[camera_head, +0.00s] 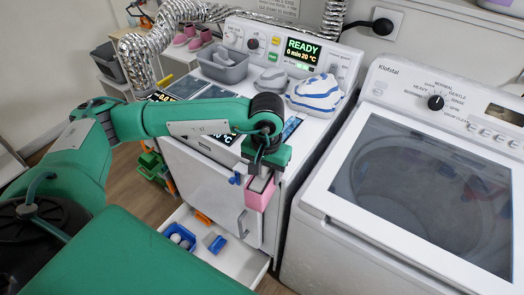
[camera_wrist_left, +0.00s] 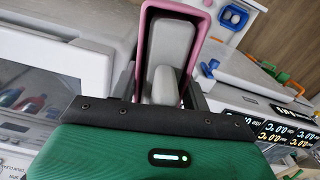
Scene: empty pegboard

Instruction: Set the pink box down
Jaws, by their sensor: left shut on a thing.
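The pink box (camera_head: 258,197) is a small open-topped container. My left gripper (camera_head: 261,176) points down at it and is shut on it, holding it up in front of the white cabinet's face. In the left wrist view, the pink rim (camera_wrist_left: 203,42) surrounds a grey finger of my left gripper (camera_wrist_left: 168,68). The fingertips are partly hidden by the box. My right gripper is not in view.
An open white drawer (camera_head: 239,262) below holds a blue bin (camera_head: 180,237) with white balls and a blue block (camera_head: 217,244). A top-loading washer (camera_head: 420,175) stands right. A grey tub (camera_head: 223,65) and striped cloth (camera_head: 317,94) sit on the cabinet top.

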